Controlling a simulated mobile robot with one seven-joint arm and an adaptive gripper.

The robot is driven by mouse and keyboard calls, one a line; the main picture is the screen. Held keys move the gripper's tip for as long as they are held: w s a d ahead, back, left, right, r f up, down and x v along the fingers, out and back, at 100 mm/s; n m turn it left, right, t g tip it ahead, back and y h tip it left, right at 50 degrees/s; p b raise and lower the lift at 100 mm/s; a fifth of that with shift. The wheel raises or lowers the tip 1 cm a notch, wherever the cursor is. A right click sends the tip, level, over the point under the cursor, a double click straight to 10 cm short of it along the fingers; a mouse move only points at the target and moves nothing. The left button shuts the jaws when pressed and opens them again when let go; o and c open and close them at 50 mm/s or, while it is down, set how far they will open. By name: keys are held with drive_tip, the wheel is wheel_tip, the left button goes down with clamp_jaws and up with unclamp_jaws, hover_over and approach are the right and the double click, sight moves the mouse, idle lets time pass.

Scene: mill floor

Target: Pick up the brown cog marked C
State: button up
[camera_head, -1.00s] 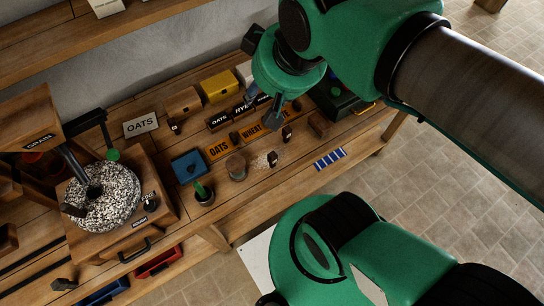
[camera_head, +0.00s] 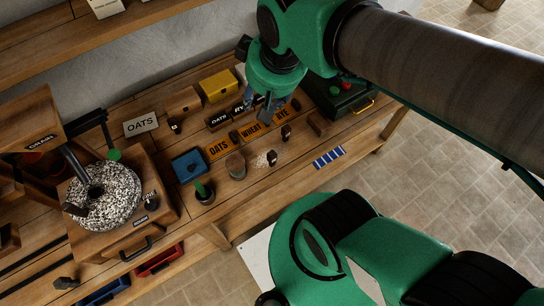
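No letter C can be read on anything at this size, so I cannot tell which thing is the brown cog. Small dark brown pieces stand on the bench: one right of the orange plates (camera_head: 286,131) and one nearer the front beside pale grains (camera_head: 272,158). Another dark piece lies between the plate rows (camera_head: 234,136). My gripper (camera_head: 258,103) points down over the back of the bench, above the label plates. Its fingers look apart, with nothing seen between them. It hides part of the plates behind it.
Orange plates OATS (camera_head: 218,149), WHEAT (camera_head: 251,131) and RYE lie in a row. A glass jar (camera_head: 235,166), blue tray (camera_head: 188,166), blue striped strip (camera_head: 328,158) and dark green case (camera_head: 340,96) surround them. A millstone (camera_head: 104,197) stands left.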

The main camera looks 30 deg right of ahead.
wheel_tip(320, 180, down, 10)
drive_tip(key=w+d+g+p, duration=0.2)
drive_tip(key=g, duration=0.1)
drive_tip(key=n+g, duration=0.1)
hover_over(272, 154)
wheel_tip(272, 154, down, 10)
drive_tip(key=r, duration=0.1)
drive_tip(key=shift+w+d+f+p, duration=0.2)
drive_tip(key=shift+f+p, duration=0.1)
drive_tip(key=shift+f, duration=0.15)
drive_tip(key=shift+f+b, duration=0.8)
drive_tip(key=shift+f, duration=3.35)
drive_tip(key=shift+f, duration=0.1)
drive_tip(key=shift+s+a+f+b, duration=0.1)
drive_tip(key=shift+f+b, duration=0.2)
drive_tip(key=shift+f, duration=0.95)
drive_tip(key=shift+a+f+b, duration=0.1)
drive_tip(key=shift+f+b, duration=0.2)
drive_tip(key=shift+f, duration=0.95)
drive_tip(key=c, duration=1.1)
